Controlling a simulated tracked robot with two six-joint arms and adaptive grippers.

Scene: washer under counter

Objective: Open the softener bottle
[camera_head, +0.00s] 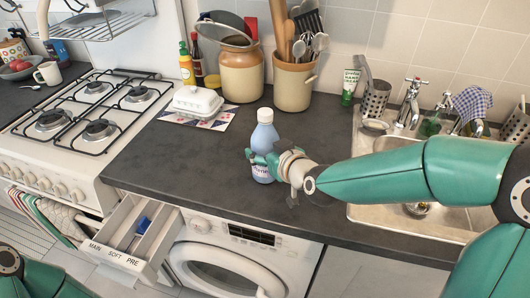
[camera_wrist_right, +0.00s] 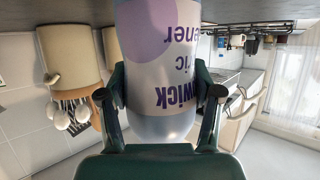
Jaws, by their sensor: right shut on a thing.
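The softener bottle (camera_head: 265,136), pale blue with a whitish cap (camera_head: 265,115) on top, stands upright on the dark counter. My right gripper (camera_head: 265,158) reaches in from the right and is shut around the bottle's body. In the right wrist view, which is upside down, the bottle (camera_wrist_right: 160,60) with its purple and white label sits between the two fingers of the right gripper (camera_wrist_right: 160,98). The cap is out of sight in that view. Only a green part of my left arm shows at the bottom left of the head view; its gripper is out of frame.
The washer's detergent drawer (camera_head: 128,240) is pulled out below the counter edge. A butter dish (camera_head: 198,101), a utensil crock (camera_head: 293,85) and a large jar (camera_head: 241,75) stand behind the bottle. The sink (camera_head: 370,212) lies right, the gas hob (camera_head: 88,108) left.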

